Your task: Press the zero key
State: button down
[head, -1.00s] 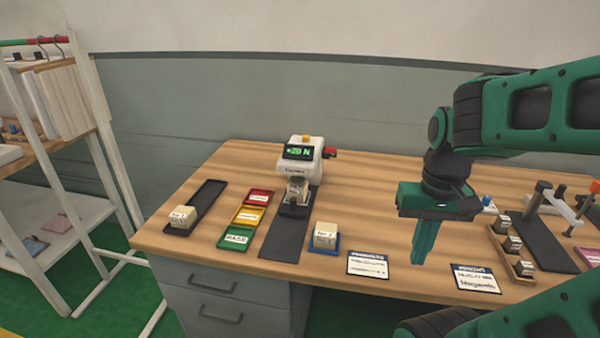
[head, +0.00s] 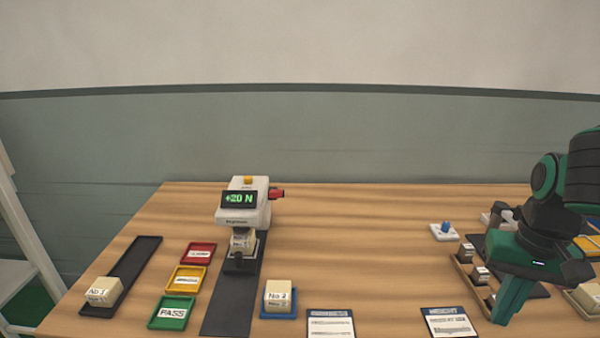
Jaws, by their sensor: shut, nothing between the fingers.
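The white tester (head: 257,215) stands at the back left of the middle of the bench, with a green display (head: 239,199) that seems to read "+20 N". A small yellow key (head: 248,180) sits on its top; I cannot read any label that marks it as the zero key. A block (head: 243,240) is in the tester, under its head. My gripper (head: 507,312) is shut and empty at the right, pointing down, well apart from the tester and in front of a wooden rack.
A red knob (head: 277,193) sticks out of the tester's right side. Red, yellow and green trays (head: 153,322), a black tray (head: 149,251) and a blue tray (head: 264,312) with a block lie nearby. A white base with a blue button (head: 445,230) stands farther right. Bare wood lies between.

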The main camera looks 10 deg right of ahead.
aim_at(248, 179)
jog(key=z, duration=2)
jog(key=k, duration=1.1)
jog(key=u, duration=1.7)
jog(key=i, duration=1)
